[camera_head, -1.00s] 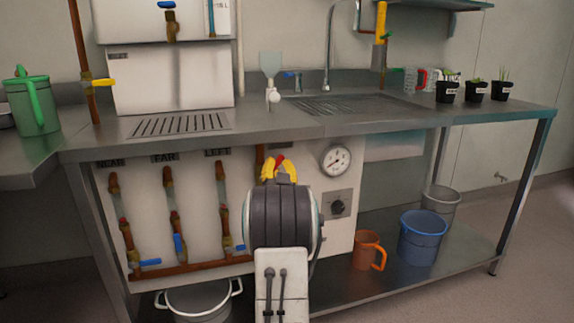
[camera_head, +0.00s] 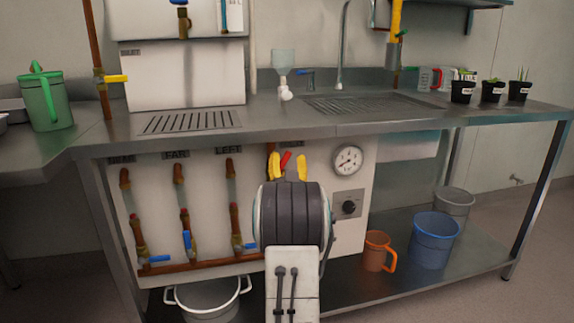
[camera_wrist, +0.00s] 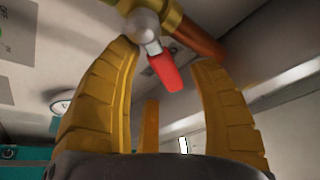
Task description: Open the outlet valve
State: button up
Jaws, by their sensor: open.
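A brass valve with a red lever handle (camera_wrist: 165,72) hangs from a copper pipe (camera_wrist: 200,42) in the wrist view. The lever points down toward my gripper. My gripper (camera_wrist: 165,58) is open, with one yellow finger on each side of the lever; I see no clear contact. In the head view the gripper (camera_head: 288,166) is at the front panel under the counter, and a bit of the red handle (camera_head: 285,160) shows between the fingers. My wrist hides the rest of the valve and its pipe there.
Left of my gripper, several blue-handled valves sit on panel pipes (camera_head: 185,215). A gauge (camera_head: 347,160) and a black knob (camera_head: 349,207) are to the right. The steel counter (camera_head: 290,122) overhangs above. A white pot (camera_head: 206,300), orange jug (camera_head: 377,252) and blue bucket (camera_head: 434,242) stand below.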

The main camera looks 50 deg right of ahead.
jog(key=shift+s+f, duration=0.1)
jog(key=v, duration=1.1)
jog(key=shift+s+a, duration=0.2)
jog(key=shift+a, duration=0.15)
jog(key=shift+f, duration=0.1)
